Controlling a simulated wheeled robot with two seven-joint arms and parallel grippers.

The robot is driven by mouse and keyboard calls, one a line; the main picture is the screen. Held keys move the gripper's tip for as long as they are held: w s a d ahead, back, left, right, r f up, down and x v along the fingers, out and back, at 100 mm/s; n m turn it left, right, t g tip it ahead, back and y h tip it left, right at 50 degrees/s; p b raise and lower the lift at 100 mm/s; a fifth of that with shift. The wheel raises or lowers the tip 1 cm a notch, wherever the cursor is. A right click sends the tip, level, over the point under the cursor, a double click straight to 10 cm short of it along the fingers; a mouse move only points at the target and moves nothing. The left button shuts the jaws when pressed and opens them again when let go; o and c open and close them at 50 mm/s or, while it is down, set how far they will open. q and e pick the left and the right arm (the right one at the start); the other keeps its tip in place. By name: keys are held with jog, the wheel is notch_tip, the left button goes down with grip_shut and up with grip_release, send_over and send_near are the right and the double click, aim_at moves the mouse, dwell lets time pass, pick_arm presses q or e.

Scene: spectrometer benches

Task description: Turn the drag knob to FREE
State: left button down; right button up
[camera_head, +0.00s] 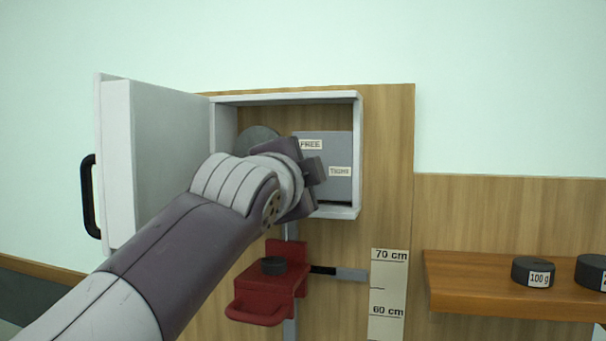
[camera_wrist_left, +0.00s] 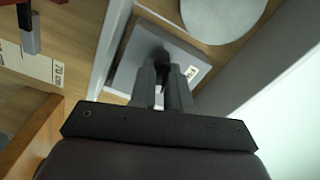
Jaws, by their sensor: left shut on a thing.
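The drag knob (camera_wrist_left: 151,52) shows as a dark shape on the grey panel (camera_wrist_left: 124,72) in the left wrist view. In the head view the panel (camera_head: 322,188) is inside the open white cabinet, with a FREE label (camera_head: 311,145) at its upper left and a second label (camera_head: 340,171), probably TIGHT, lower right. My left gripper (camera_head: 316,170) reaches into the cabinet and hides the knob there. In the left wrist view its fingers (camera_wrist_left: 162,82) are shut on the knob. The knob's pointing direction cannot be made out. My right gripper is not in view.
The cabinet door (camera_head: 165,140) stands open on the left. A grey disc (camera_head: 258,134) is beside the panel. Below are a red carriage (camera_head: 258,292) bearing a black weight (camera_head: 273,265) and a height scale (camera_head: 388,300). A wooden shelf (camera_head: 470,280) with black weights (camera_head: 532,271) is at right.

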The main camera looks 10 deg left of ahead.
pick_arm(q)
jog(key=shift+n+b, duration=2.15)
jog(key=shift+n, duration=4.95)
jog(key=c, duration=1.1)
grip_release()
jog(key=shift+w, duration=0.1)
